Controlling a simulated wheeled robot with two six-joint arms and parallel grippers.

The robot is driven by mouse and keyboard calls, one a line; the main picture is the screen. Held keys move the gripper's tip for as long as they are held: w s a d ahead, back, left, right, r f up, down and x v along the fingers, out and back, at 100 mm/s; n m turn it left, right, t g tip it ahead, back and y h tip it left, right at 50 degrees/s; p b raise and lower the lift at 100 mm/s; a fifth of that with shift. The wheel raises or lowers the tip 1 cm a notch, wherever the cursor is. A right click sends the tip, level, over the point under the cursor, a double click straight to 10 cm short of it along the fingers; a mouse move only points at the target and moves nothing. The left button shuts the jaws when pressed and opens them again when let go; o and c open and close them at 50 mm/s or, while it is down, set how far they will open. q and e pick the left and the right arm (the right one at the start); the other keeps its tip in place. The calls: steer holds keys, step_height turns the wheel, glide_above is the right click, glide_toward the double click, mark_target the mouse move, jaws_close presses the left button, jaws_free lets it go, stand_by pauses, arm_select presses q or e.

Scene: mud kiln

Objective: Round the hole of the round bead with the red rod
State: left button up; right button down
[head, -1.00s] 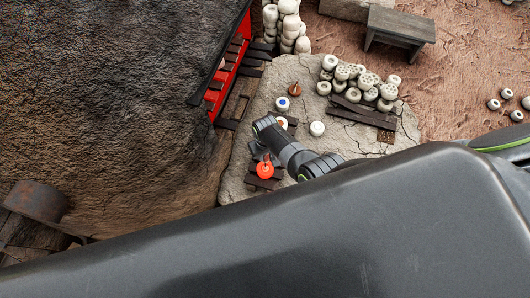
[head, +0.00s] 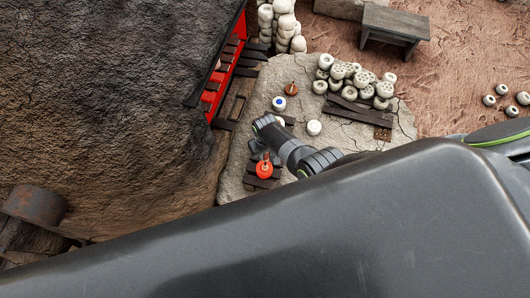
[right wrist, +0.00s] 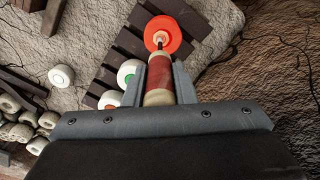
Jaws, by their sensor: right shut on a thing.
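My right gripper (right wrist: 159,85) is shut on the red rod (right wrist: 159,72), which has a red grip, pale ends and a thin dark tip. The tip points at the middle of a round orange-red bead (right wrist: 163,35); I cannot tell how deep it sits in the hole. The bead lies flat on dark slats (right wrist: 128,42). In the head view the bead (head: 264,169) shows just below my right gripper (head: 262,154), whose fingers are small and partly hidden by its wrist. My left gripper is not in view.
White beads with coloured centres stand near the slats, one blue (head: 279,103), one green (right wrist: 127,73). A plain white bead (head: 314,128) stands on the stone slab (head: 330,150). Several pale beads (head: 355,80) are piled behind. The mud kiln (head: 110,90) fills the left.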

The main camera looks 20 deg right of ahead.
steer(key=shift+w+d, duration=0.1)
steer(key=shift+w, duration=0.2)
steer(key=shift+w, duration=0.25)
stand_by(0.4)
steer(key=shift+a, duration=0.6)
stand_by(0.4)
steer(key=shift+s+a, duration=0.15)
steer(key=shift+s, duration=0.3)
stand_by(0.4)
steer(key=shift+s+d+p, duration=0.2)
steer(key=shift+p, duration=0.3)
steer(key=shift+d, duration=0.25)
steer(key=shift+w+d, duration=0.15)
steer(key=shift+d, duration=0.1)
stand_by(0.5)
steer(key=shift+w, duration=0.25)
steer(key=shift+w+a, duration=0.1)
steer(key=shift+w, duration=0.15)
stand_by(0.5)
